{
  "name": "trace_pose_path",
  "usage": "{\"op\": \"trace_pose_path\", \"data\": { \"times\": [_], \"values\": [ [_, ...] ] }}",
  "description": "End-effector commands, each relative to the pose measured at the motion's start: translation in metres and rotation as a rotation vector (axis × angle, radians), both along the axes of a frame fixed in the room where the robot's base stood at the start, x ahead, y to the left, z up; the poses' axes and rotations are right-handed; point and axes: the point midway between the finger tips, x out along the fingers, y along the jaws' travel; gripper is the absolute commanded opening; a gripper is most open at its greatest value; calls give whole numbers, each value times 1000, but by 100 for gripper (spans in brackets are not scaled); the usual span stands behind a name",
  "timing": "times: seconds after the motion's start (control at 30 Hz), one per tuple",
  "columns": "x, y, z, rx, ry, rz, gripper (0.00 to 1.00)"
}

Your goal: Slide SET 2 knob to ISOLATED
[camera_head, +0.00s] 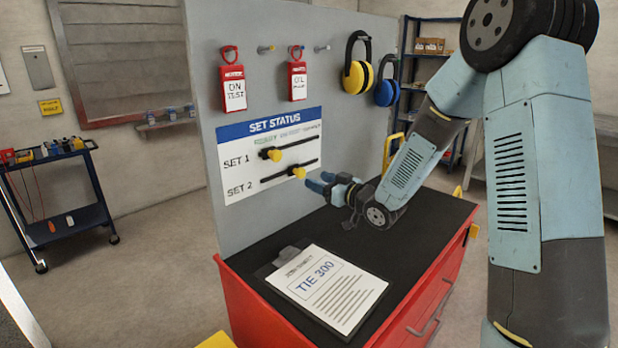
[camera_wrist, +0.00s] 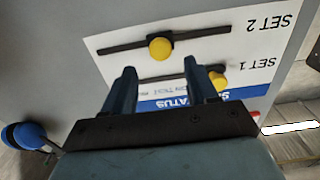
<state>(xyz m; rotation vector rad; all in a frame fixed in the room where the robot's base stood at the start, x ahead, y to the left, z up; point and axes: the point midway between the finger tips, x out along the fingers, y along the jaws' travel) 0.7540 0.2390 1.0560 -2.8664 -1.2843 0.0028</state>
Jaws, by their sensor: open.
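The SET STATUS board (camera_head: 240,178) is on the grey upright panel, with two black slots. The yellow SET 2 knob (camera_head: 298,173) sits near the middle of the lower slot. In the wrist view, where the board is upside down, the SET 2 knob (camera_wrist: 160,48) appears just beyond the gap between my fingertips. The yellow SET 1 knob (camera_head: 274,155) sits toward the left of the upper slot; it also shows in the wrist view (camera_wrist: 217,82), beside one finger. My gripper (camera_head: 320,181) is open and empty, close to the SET 2 knob. The column headings are too small to read.
A black-topped red cabinet (camera_head: 445,290) stands below the board, with a TIE 300 clipboard (camera_head: 327,288) on it. Red tags (camera_head: 232,82) and yellow ear defenders (camera_head: 357,75) hang above. A blue tool cart (camera_head: 75,218) stands at the left on open floor.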

Motion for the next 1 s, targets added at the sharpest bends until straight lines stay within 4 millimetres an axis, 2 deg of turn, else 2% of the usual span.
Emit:
{"op": "trace_pose_path", "data": {
  "times": [0.2,0.4,0.83,1.0],
  "values": [
    [-24,-28,0,-1,-1,-1,58],
    [-35,-40,-1,0,0,-1,58],
    [-36,-42,0,-6,0,-4,58],
    [-33,-53,9,-78,12,-61,58]
  ]
}}
